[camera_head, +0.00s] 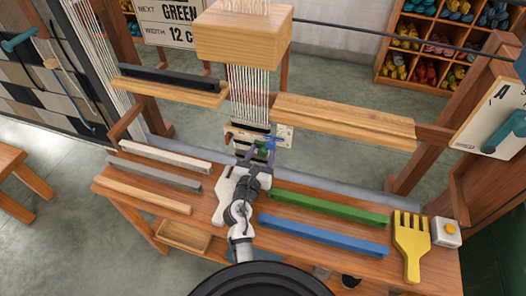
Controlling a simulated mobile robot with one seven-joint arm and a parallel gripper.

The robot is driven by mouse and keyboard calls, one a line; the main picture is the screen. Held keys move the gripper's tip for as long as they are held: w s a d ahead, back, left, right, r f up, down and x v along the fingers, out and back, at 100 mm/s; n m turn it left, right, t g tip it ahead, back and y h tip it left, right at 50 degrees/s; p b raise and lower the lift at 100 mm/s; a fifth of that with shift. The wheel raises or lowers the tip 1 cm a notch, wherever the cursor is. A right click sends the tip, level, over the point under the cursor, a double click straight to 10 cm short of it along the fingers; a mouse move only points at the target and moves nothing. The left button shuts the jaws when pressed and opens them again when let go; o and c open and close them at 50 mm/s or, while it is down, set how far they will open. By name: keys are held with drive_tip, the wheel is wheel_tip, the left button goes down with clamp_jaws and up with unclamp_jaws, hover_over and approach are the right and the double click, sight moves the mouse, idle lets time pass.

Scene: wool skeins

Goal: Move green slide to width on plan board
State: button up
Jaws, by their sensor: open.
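A small red piece (228,138) sits at the panel's left. My gripper (258,149) is open, with its fingers close around or in front of the green piece; I cannot tell whether they touch it. The scale marks are too small to read.
A sign (170,22) reads "NEXT GREEN" and "WIDTH 12 C", cut off. On the bench lie a green bar (330,207), a blue bar (322,235), several bars at left, a yellow comb (411,243) and a button box (446,232). A wooden block (242,38) hangs above.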

drive_tip(key=shift+s, duration=0.1)
drive_tip(key=shift+c, duration=0.4)
clamp_jaws()
drive_tip(key=a, duration=0.1)
drive_tip(key=w+a, duration=0.1)
drive_tip(key=a, duration=0.1)
drive_tip(key=shift+d, duration=0.1)
drive_tip(key=shift+o, duration=0.4)
unclamp_jaws()
drive_tip(key=shift+s, duration=0.1)
